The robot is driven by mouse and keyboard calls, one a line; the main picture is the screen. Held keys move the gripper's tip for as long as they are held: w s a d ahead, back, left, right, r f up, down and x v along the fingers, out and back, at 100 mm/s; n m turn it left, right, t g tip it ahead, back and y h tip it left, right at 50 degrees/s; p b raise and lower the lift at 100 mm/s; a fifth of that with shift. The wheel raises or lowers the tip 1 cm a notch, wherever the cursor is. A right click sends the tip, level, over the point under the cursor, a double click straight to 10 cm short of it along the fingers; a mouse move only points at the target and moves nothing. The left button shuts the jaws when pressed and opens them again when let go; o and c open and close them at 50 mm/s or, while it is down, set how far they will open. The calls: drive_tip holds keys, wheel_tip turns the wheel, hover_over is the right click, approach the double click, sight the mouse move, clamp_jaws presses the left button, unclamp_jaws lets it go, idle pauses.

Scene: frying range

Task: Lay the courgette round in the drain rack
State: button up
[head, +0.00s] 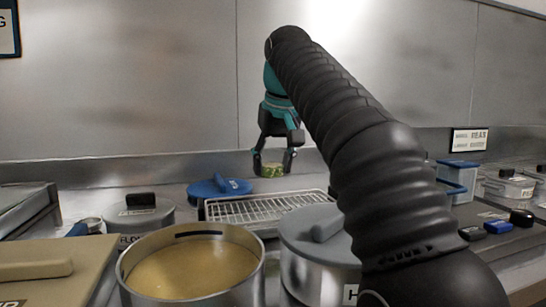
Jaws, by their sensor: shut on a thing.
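My gripper (274,163) is shut on the courgette round (271,170), a small green and yellowish disc held between the fingertips. It hangs in the air, and in the picture it shows just above the back part of the drain rack. The drain rack (240,212) is a wire grid on the counter behind the pots. Its right end is partly hidden by my arm and a lidded pot. No courgette round shows on the visible part of the rack.
An open pot of yellowish liquid (190,272) stands in front of the rack, beside a lidded steel pot (305,262). A blue lid (218,188) lies behind the rack. A grey lidded container (140,214) stands left. Clear tubs (507,187) stand at right.

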sight(272, 208)
drive_tip(key=shift+d+f+b, duration=0.15)
drive_tip(key=shift+f+b, duration=1.35)
drive_tip(key=shift+f, duration=2.05)
drive_tip(key=o, duration=0.9)
drive_tip(key=shift+o, duration=0.2)
